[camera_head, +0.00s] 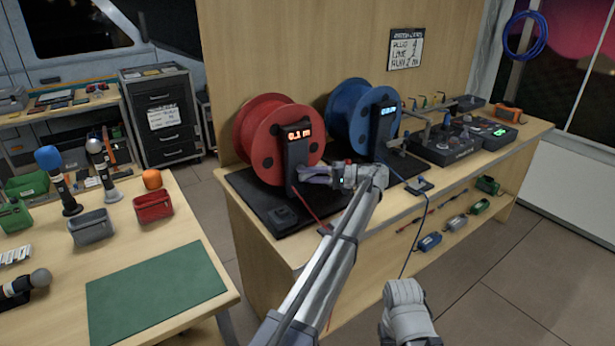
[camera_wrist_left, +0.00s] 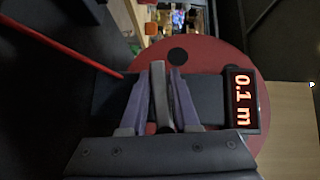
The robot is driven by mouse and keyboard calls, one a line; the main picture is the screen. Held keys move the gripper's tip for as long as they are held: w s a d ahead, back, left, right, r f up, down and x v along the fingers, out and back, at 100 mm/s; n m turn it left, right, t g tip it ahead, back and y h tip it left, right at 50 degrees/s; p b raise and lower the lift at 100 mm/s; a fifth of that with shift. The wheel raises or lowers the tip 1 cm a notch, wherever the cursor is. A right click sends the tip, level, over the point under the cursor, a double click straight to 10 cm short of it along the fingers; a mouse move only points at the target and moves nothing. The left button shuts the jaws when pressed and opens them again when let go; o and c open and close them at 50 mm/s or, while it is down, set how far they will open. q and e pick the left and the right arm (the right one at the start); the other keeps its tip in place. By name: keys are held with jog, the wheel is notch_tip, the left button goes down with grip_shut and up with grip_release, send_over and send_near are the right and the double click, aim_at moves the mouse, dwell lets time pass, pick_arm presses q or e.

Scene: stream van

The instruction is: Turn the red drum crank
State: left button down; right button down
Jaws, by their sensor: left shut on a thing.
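The red drum (camera_head: 258,135) stands on a black base at the left of the wooden bench, behind a dark post whose display reads 0.1 m (camera_head: 298,134). In the left wrist view the red drum (camera_wrist_left: 215,58) fills the background behind the display (camera_wrist_left: 242,101). My left gripper (camera_head: 305,174) reaches in from the right to the front of the post. In the wrist view its two purple fingers (camera_wrist_left: 160,85) are shut on a grey bar, the crank handle (camera_wrist_left: 158,92). The rest of the crank is mostly hidden. My right gripper's fingers are not visible.
A blue drum (camera_head: 352,118) with its own display stands right of the red one. A red line (camera_head: 308,212) runs down to the bench front (camera_head: 262,250). Control boxes (camera_head: 445,143) fill the bench's right. A second table with a green mat (camera_head: 155,290) is at left.

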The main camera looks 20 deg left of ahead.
pick_arm(q)
jog(key=shift+w, duration=0.1)
jog(key=c, duration=0.8)
grip_release()
jog(key=shift+o, duration=0.2)
jog(key=d, duration=0.7)
jog(key=shift+w+d+r+p, duration=0.3)
jog(key=shift+w, duration=0.1)
